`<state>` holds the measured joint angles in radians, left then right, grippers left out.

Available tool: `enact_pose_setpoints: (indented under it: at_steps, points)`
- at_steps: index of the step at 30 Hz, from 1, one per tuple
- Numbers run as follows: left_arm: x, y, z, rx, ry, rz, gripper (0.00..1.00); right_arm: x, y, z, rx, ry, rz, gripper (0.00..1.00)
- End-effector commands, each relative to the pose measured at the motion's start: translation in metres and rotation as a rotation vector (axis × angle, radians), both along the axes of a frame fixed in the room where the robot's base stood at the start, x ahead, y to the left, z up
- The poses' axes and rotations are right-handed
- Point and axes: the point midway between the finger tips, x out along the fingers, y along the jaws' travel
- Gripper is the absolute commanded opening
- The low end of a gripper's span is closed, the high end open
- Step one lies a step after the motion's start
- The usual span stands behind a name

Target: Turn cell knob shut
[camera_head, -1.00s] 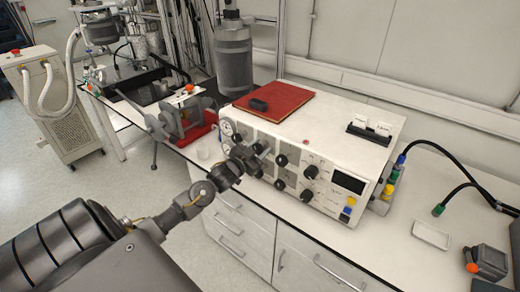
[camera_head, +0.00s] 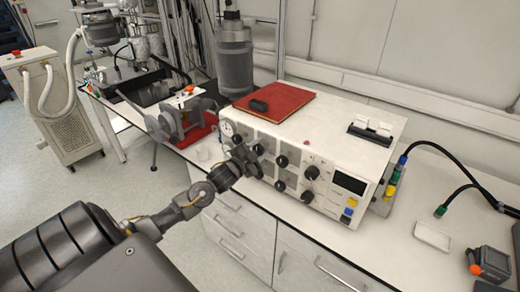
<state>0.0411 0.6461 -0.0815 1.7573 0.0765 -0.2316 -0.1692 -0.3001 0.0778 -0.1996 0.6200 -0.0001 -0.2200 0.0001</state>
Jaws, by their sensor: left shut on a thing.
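The control unit (camera_head: 345,150) is a white box on the bench with several black knobs, gauges and a dark display on its sloped front. My left gripper (camera_head: 254,158) is at the left part of that front, shut on a knob there. The gripper covers the knob, so its angle is hidden. Other black knobs, such as an upper one (camera_head: 282,161) and a larger one (camera_head: 312,171), stand free to the right of the gripper. A round gauge (camera_head: 227,129) shows above and left of the gripper. My right gripper is not in view.
A red book (camera_head: 285,101) with a black object lies on top of the unit. A grey cylinder vessel (camera_head: 234,65) stands behind it. A white tray (camera_head: 432,236) and a small grey device (camera_head: 490,262) lie at right, near black cables. White drawers are below.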

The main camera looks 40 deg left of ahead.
Motion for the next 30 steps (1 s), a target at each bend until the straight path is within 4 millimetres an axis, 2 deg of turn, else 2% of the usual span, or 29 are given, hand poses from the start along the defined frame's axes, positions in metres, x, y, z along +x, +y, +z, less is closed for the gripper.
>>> enact_pose_setpoints:
  at_steps: [6,7,12,20,23,26,30]
  points:
    - [0.0,0.0,-0.001,0.002,0.002,-0.001,0.17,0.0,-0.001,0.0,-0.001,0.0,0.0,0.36]
    - [0.0,0.0,-0.001,0.002,0.002,-0.001,0.41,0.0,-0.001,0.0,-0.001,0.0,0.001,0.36]
    - [0.0,0.0,-0.001,0.001,0.002,-0.001,0.61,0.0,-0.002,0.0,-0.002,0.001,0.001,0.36]
    - [-0.001,0.0,0.0,0.0,0.001,-0.001,0.61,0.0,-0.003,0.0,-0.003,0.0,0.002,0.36]
    - [-0.007,0.0,-0.002,0.001,0.001,0.0,0.61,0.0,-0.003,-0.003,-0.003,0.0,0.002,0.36]
    - [-0.021,0.0,-0.004,0.002,0.004,-0.001,0.61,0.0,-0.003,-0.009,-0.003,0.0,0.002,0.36]
    - [-0.049,-0.001,-0.006,0.001,0.004,-0.003,0.61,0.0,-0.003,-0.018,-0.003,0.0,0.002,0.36]
